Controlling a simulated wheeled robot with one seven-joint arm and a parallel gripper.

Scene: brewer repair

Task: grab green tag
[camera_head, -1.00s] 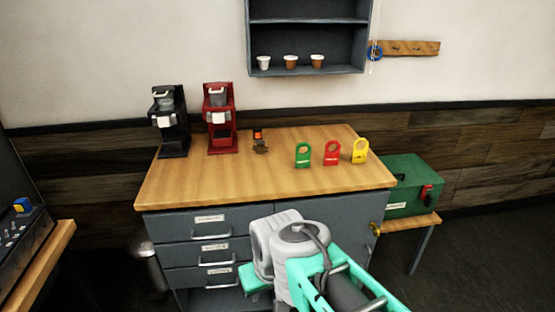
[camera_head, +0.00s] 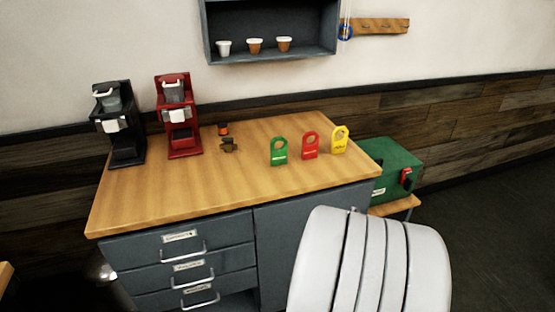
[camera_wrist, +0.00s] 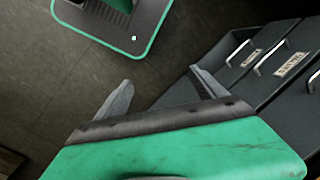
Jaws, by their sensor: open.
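The green tag (camera_head: 279,152) stands upright on the wooden counter top, the leftmost of three tags, with a hole near its top. The red tag (camera_head: 310,146) and the yellow tag (camera_head: 339,139) stand to its right. My gripper (camera_wrist: 158,88) shows in the wrist view with its two grey fingers apart and nothing between them. It points toward the dark floor beside the drawer fronts, away from the tags. The head view does not show my gripper; a white part of my arm fills its lower right.
The cabinet's wooden top (camera_head: 190,200) is clear in front of the tags. A green toolbox (camera_head: 388,170) sits at right, and a shelf (camera_head: 270,45) hangs above.

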